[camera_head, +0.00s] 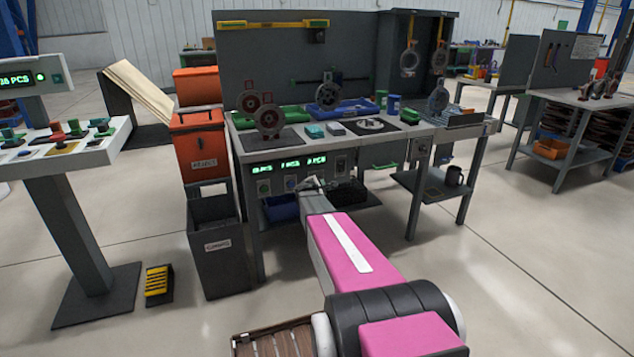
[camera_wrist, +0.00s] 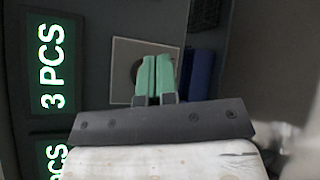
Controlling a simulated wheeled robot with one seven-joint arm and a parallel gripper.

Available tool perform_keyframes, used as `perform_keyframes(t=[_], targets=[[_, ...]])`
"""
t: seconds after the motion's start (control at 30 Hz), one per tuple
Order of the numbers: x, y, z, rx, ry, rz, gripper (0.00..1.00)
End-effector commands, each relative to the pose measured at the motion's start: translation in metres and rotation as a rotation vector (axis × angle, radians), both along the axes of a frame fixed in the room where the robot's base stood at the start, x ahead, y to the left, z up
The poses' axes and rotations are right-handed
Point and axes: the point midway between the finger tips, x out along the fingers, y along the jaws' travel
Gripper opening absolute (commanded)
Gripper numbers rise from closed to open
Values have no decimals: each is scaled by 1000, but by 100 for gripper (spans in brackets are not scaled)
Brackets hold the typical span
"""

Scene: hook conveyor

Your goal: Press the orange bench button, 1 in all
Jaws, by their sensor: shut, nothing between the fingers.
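My gripper (camera_head: 311,184) is at the front panel under the bench top, at the arm's far end. In the wrist view its two green fingers (camera_wrist: 154,76) are together with nothing between them. They overlap a square pale-edged plate (camera_wrist: 122,50) with a dark round part, beside the display reading 3 PCS (camera_wrist: 53,66). Whether they touch it, I cannot tell. No orange button shows clearly on the panel; my gripper hides part of it. A green button (camera_head: 264,188) and a blue button (camera_head: 290,182) show to its left in the head view.
The bench top (camera_head: 395,140) above holds gears, green and blue trays and a dark mat. A grey bin (camera_head: 217,255) and orange boxes (camera_head: 198,145) stand left of the bench. A button console (camera_head: 70,150) is farther left. Open floor lies right of my arm.

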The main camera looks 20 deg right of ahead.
Motion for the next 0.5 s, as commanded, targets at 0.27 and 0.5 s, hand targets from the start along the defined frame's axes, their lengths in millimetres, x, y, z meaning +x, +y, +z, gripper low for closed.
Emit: perform_keyframes(t=[0.27,0.5], targets=[[-1,0,0,0,0,0,0],[-17,-1,0,1,0,-1,0]])
